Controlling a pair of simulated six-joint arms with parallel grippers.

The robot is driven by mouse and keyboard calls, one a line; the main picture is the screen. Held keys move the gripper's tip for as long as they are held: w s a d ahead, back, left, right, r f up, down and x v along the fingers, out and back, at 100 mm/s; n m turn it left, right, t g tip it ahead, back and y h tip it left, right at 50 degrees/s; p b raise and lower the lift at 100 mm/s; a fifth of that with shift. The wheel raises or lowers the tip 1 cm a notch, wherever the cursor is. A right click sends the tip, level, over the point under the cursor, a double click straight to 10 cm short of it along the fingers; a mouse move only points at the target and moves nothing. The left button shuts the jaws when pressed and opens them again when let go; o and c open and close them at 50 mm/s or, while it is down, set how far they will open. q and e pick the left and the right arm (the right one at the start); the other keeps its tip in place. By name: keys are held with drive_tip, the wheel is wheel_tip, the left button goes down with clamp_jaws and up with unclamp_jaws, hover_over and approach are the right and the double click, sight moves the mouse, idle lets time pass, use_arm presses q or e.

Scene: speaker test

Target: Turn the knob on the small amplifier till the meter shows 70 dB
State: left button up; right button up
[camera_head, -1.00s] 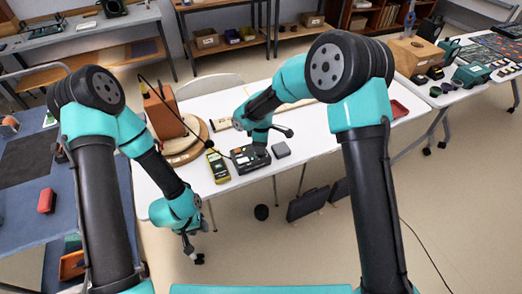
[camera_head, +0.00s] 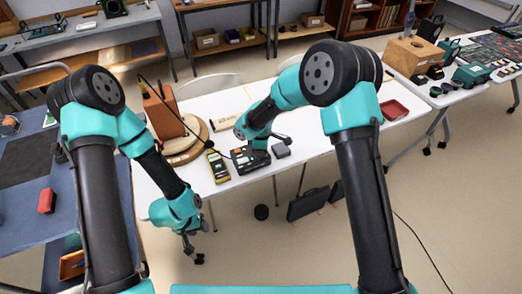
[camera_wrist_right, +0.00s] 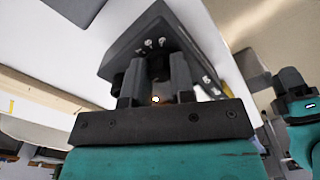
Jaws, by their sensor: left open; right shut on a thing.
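The small amplifier (camera_head: 252,160) is a dark box near the front edge of the white table. It also shows in the right wrist view (camera_wrist_right: 135,45), with small controls and white marks on its face. My right gripper (camera_wrist_right: 155,72) is at this face, shut on the knob, which is mostly hidden between the dark fingers. In the head view my right wrist hides much of the amplifier. The yellow meter (camera_head: 217,167) lies just left of the amplifier; its reading is too small to make out. My left gripper (camera_head: 193,254) is open and empty, in front of the table edge.
A wooden speaker box (camera_head: 164,111) stands on a round wooden base (camera_head: 188,150) at the left of the table. A thin dark boom reaches towards the meter. A grey block (camera_head: 281,150) sits right of the amplifier; a red tray (camera_head: 394,110) lies farther right.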

clamp_jaws()
drive_tip(key=shift+m, duration=1.3)
drive_tip(key=o, duration=0.7)
unclamp_jaws()
